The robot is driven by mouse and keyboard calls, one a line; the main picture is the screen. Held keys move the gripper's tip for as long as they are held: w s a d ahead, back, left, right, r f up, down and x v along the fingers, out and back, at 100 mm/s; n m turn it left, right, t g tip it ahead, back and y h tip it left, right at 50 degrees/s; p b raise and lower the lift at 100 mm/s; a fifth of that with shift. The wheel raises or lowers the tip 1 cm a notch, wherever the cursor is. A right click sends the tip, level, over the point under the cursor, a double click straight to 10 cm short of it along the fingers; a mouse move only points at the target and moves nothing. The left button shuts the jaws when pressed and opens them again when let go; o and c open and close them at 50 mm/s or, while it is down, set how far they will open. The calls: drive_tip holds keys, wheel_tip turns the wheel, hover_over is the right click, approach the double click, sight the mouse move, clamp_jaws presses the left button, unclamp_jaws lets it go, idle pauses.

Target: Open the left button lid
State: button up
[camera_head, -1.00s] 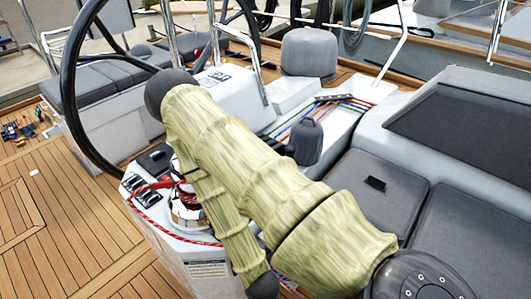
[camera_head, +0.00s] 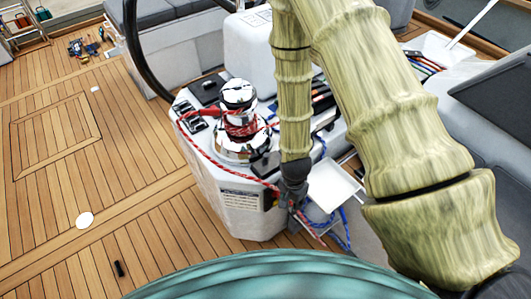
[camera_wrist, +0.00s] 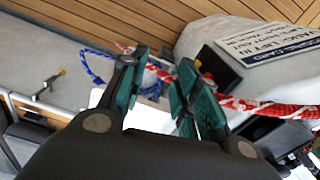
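Two small dark button-like fittings sit side by side on the white console's top, the left one (camera_head: 183,107) and the right one (camera_head: 195,124). Their lids look shut, but they are too small to tell surely. My gripper (camera_head: 298,205) points down beside the console's right side, away from these fittings. In the wrist view my gripper (camera_wrist: 165,75) has its teal fingers apart with nothing clearly held between them. A black square plate (camera_wrist: 216,68) with a red part lies just beyond the right finger, beside a printed label (camera_wrist: 270,42).
A chrome winch (camera_head: 238,125) wrapped in red rope stands on the console (camera_head: 235,215). Red and blue ropes (camera_head: 335,230) hang near my gripper, with a white tray-like part (camera_head: 335,187) close by. A steering wheel (camera_head: 140,50) stands behind. The teak deck (camera_head: 60,200) at left is mostly clear.

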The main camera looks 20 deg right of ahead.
sight(266, 155)
drive_tip(key=w+a+r+m+b, duration=0.2)
drive_tip(key=w+a+r+m, duration=0.1)
drive_tip(key=w+r+m, duration=1.35)
drive_tip(key=shift+n, duration=0.75)
drive_tip(key=shift+w+f+p, duration=0.3)
drive_tip(key=shift+f+p, duration=0.2)
drive_tip(key=shift+f, duration=1.2)
drive_tip(key=shift+w+f+p, duration=0.3)
drive_tip(key=shift+f+p, duration=0.15)
drive_tip(key=shift+f, duration=1.25)
drive_tip(key=shift+w+f+p, duration=0.3)
drive_tip(key=shift+f+p, duration=0.2)
drive_tip(key=shift+f, duration=1.2)
clamp_jaws()
